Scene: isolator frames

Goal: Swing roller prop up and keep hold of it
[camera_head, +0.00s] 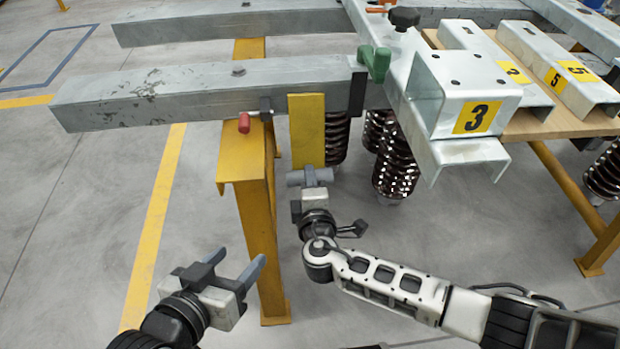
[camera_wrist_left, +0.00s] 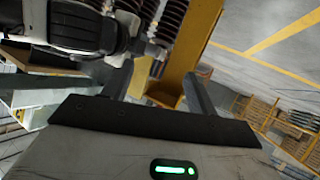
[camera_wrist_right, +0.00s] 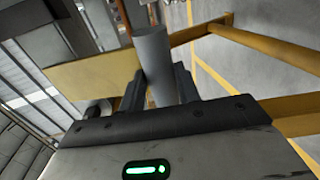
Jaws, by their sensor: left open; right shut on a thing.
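The roller prop shows as a flat yellow bar (camera_head: 307,128) with a grey cylinder (camera_head: 295,179) at its lower end in the head view. The bar stands roughly upright in the picture, its upper part in front of the grey beam (camera_head: 190,92). My right gripper (camera_head: 314,184) is shut on the grey cylinder. In the right wrist view the cylinder (camera_wrist_right: 151,55) is between the fingers, with the yellow bar (camera_wrist_right: 95,76) beside it. My left gripper (camera_head: 236,264) is open and empty, low and to the left, apart from the prop.
A yellow trestle leg (camera_head: 258,225) stands between my left gripper and the prop. A red-ended clamp (camera_head: 244,123) sits at its top. Dark coil springs (camera_head: 397,160) hang behind the prop. The bracket marked 3 (camera_head: 478,117) overhangs at right. Floor at left is clear.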

